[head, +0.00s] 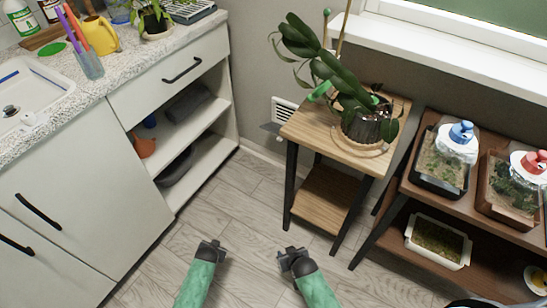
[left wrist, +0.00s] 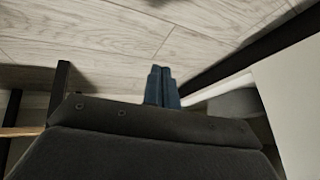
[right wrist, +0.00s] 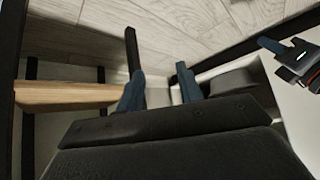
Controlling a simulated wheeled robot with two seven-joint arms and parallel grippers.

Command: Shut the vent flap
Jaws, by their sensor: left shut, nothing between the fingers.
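The vent (head: 284,108) is a white slatted grille low on the grey wall, between the cabinet and the wooden plant stand. Its grey flap (head: 270,128) juts out below the slats, so it looks open; the stand hides part of the vent's right side. My left gripper (head: 211,246) is shut and empty above the floor, well short of the vent. Its closed fingers show in the left wrist view (left wrist: 162,86). My right gripper (head: 291,254) is to its right, also away from the vent. Its fingers are apart and empty in the right wrist view (right wrist: 160,88).
The plant stand (head: 315,134) holds a potted trailing plant (head: 366,124) close to the vent's right. A white cabinet (head: 188,90) with open shelves stands on the left. A low shelf (head: 405,186) with terrariums is on the right. The floor (head: 237,195) between them is clear.

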